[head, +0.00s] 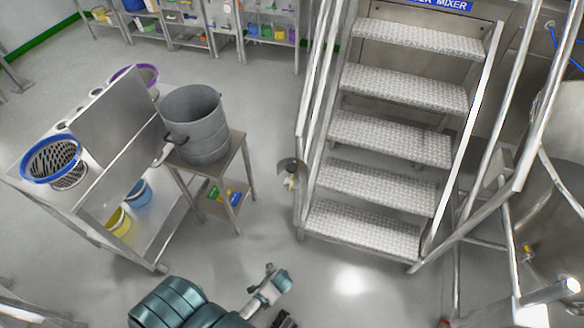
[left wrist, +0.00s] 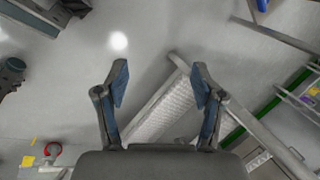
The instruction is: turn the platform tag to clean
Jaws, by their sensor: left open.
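A small round grey piece (head: 291,167) with a pale lower part sits beside the lower left handrail of the platform stairs (head: 375,140) in the head view. It may be the platform tag, but I cannot read any face or wording on it. My left gripper (left wrist: 160,82) is open and empty in the left wrist view, its two blue-padded fingers apart. A stair tread and its frame (left wrist: 165,110) show beyond and between the fingers. The tag cannot be made out in the left wrist view. Parts of my arm show low in the head view. My right gripper is not in view.
A bench (head: 150,245) with a blue-rimmed sieve (head: 52,160) stands left. Beside it, a grey bucket (head: 196,122) stands on a small stand (head: 234,152). Shelves line the back, and steel equipment (head: 560,160) fills the right. The floor (head: 265,215) between stand and stairs is clear.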

